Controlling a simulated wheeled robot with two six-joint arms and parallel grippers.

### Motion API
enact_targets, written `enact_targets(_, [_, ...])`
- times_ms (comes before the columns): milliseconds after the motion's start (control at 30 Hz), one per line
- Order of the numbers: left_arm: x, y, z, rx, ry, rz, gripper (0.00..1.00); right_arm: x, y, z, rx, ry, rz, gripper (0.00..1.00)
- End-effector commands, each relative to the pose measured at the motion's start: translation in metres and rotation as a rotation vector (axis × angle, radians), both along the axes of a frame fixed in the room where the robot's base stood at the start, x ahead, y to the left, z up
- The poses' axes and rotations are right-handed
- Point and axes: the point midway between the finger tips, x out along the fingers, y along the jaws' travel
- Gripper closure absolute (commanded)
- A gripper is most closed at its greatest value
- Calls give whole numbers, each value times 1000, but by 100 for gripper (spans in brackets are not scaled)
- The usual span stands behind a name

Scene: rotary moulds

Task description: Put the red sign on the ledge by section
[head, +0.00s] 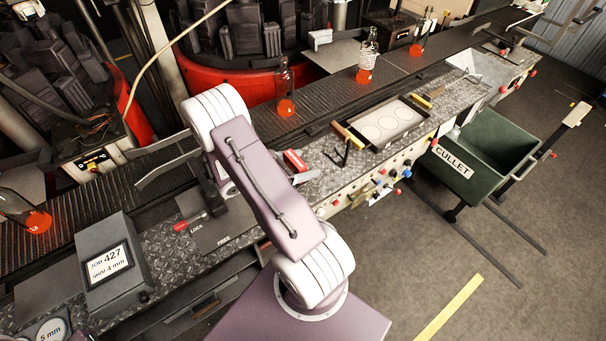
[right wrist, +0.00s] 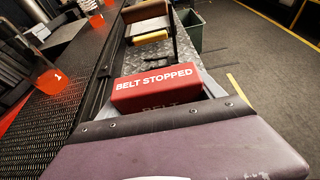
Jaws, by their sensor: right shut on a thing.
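The red sign is a small block with white letters, "BELT STOPPED", seen near the middle of the right wrist view (right wrist: 155,90). In the head view the red sign (head: 294,159) shows just right of my right arm's link, above the tread-plate ledge (head: 322,185). My right gripper (head: 300,167) is shut on the sign, and the link hides much of it. Below the sign, the word "BELT" partly shows in the right wrist view. I cannot tell whether the sign touches the ledge. My left gripper is not in view.
The conveyor (head: 330,108) carries orange-bottomed bottles (head: 285,104) behind the ledge. A tray (head: 392,122) with wooden handles is right of the sign. A green CULLET bin (head: 492,150) stands in front. A grey JOB 427 box (head: 112,262) and a LOCK/FREE plate (head: 228,222) are left.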

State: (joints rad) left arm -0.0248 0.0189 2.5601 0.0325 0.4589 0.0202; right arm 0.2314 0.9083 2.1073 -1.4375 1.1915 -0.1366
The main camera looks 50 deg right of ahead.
Motion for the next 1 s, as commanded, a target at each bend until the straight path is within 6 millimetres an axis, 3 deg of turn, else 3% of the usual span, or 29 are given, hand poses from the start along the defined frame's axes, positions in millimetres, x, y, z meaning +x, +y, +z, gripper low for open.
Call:
enact_targets(133, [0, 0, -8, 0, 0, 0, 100, 0, 0, -9, -1, 2, -1, 69])
enact_targets(300, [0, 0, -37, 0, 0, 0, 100, 0, 0, -43, -1, 0, 0, 69])
enact_targets(667, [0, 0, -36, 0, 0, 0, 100, -1, 0, -43, -1, -1, 0, 69])
enact_targets(700, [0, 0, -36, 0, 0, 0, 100, -1, 0, -43, -1, -1, 0, 17])
enact_targets(767, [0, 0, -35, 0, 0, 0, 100, -1, 0, -42, -1, -1, 0, 1])
enact_targets(1000, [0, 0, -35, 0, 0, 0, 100, -1, 0, -42, -1, -1, 0, 1])
